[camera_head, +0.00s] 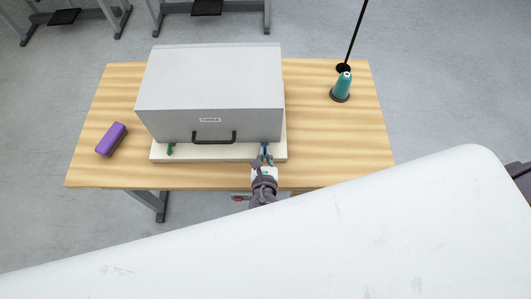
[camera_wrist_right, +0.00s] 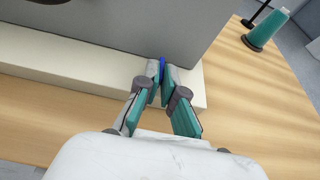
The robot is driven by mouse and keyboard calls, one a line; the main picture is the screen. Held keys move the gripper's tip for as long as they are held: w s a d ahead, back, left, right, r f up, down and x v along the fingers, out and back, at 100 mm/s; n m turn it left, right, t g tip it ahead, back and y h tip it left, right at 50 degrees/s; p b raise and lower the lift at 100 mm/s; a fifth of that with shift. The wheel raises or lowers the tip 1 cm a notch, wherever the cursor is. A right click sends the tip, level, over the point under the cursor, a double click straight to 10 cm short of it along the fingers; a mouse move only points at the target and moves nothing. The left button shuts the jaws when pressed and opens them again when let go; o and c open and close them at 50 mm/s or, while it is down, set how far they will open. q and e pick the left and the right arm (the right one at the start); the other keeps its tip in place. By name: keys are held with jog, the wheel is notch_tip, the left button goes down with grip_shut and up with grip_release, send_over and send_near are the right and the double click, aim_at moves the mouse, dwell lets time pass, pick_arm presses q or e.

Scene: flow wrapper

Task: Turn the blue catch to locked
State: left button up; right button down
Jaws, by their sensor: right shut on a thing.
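The blue catch (camera_wrist_right: 162,67) shows as a small blue sliver between the fingertips in the right wrist view, at the right end of the grey box's front. My right gripper (camera_head: 265,157) is shut on it at the front right of the box; it also shows in the right wrist view (camera_wrist_right: 162,82). The fingers hide most of the catch, so its turn position cannot be told. The grey box (camera_head: 210,80) has a black handle (camera_head: 214,139) and a small label on its front. A green catch (camera_head: 170,149) is at the box's front left. My left gripper is not in view.
The box stands on a pale base (camera_head: 200,156) on a wooden table (camera_head: 335,150). A purple block (camera_head: 111,139) lies at the table's left. A teal spool (camera_head: 343,84) stands at the right near a black pole. The table right of the box is mostly clear.

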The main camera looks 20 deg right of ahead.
dwell(0.4)
jog(key=c, duration=1.6)
grip_release()
jog(key=shift+s, duration=0.1)
jog(key=v, duration=1.1)
jog(key=shift+s+r, duration=0.25)
jog(key=shift+s, duration=0.1)
jog(key=shift+a, duration=0.1)
